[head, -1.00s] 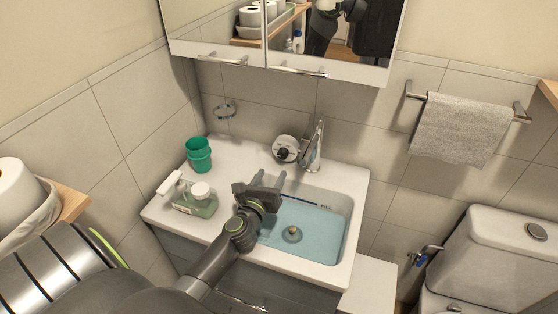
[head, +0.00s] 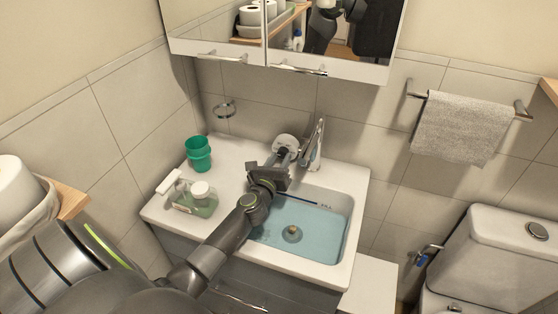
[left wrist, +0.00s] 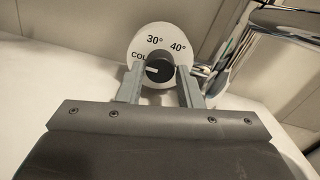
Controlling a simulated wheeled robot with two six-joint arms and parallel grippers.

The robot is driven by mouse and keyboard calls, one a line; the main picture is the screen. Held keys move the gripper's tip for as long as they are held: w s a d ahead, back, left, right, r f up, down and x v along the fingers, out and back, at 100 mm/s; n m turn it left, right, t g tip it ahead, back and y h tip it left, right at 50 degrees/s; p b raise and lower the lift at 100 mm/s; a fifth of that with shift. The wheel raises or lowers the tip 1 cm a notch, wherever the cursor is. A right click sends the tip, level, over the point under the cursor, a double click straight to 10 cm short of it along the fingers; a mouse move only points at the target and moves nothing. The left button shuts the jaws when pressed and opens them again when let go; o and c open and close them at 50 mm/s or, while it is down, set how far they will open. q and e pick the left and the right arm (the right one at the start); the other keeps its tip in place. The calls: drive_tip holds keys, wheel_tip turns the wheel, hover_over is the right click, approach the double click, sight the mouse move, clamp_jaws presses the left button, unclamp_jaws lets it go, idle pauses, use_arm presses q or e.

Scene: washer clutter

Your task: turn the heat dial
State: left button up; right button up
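The heat dial (head: 285,142) is a white round plate behind the sink, close to the wall. In the left wrist view the dial plate (left wrist: 162,36) reads COLD, 30° and 40°, and its black knob (left wrist: 158,71) has a white mark pointing left toward COLD. My left gripper (head: 283,158) reaches the dial from the front. In the left wrist view the fingers of my left gripper (left wrist: 160,76) are apart, one on each side of the knob. I cannot tell whether they touch it. My right gripper is not in view.
A chrome tap (head: 317,145) stands just right of the dial. The basin (head: 310,222) holds blue water. A mirror cabinet (head: 290,60) hangs above.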

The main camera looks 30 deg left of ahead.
use_arm(q)
drive_tip(key=c, duration=0.5)
drive_tip(key=shift+m+p, duration=0.6)
drive_tip(key=shift+m, duration=0.5)
drive_tip(key=m+p, duration=0.1)
drive_tip(key=m, duration=0.2)
drive_tip(key=shift+m, duration=0.3)
drive_tip(key=m+p, duration=0.2)
drive_tip(key=m, duration=0.4)
drive_tip(key=shift+f, duration=0.1)
drive_tip(key=o, duration=1)
